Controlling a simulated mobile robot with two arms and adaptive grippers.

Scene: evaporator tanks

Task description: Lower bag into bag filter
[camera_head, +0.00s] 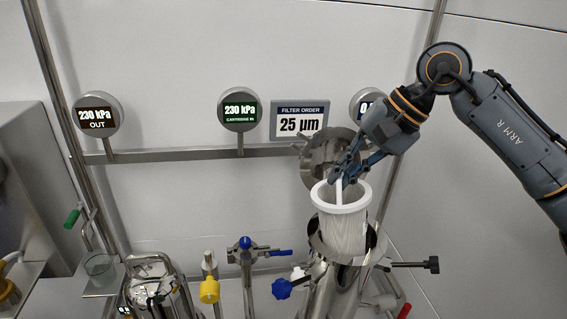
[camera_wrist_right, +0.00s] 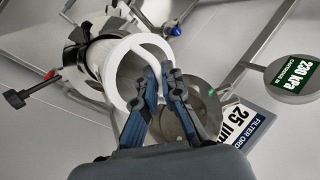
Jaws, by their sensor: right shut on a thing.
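The white filter bag (camera_head: 342,232) has a wide white ring rim with a handle across it. Its lower part is hidden inside the open steel bag filter housing (camera_head: 320,275), and its rim stands clear above the mouth. My right gripper (camera_head: 341,180) is above the rim and shut on the handle. In the right wrist view the bag's ring (camera_wrist_right: 117,75) is in front of the fingers (camera_wrist_right: 162,75), with the handle between them. The round steel lid (camera_head: 322,155) stands open behind the bag. My left gripper is out of view.
Gauges reading 230 kPa (camera_head: 240,108) and a "25 µm" filter order sign (camera_head: 300,119) are on a rail behind. A black-knobbed clamp bolt (camera_head: 415,265) sticks out right of the housing. Blue (camera_head: 281,289) and yellow (camera_head: 209,290) valve handles stand to the left.

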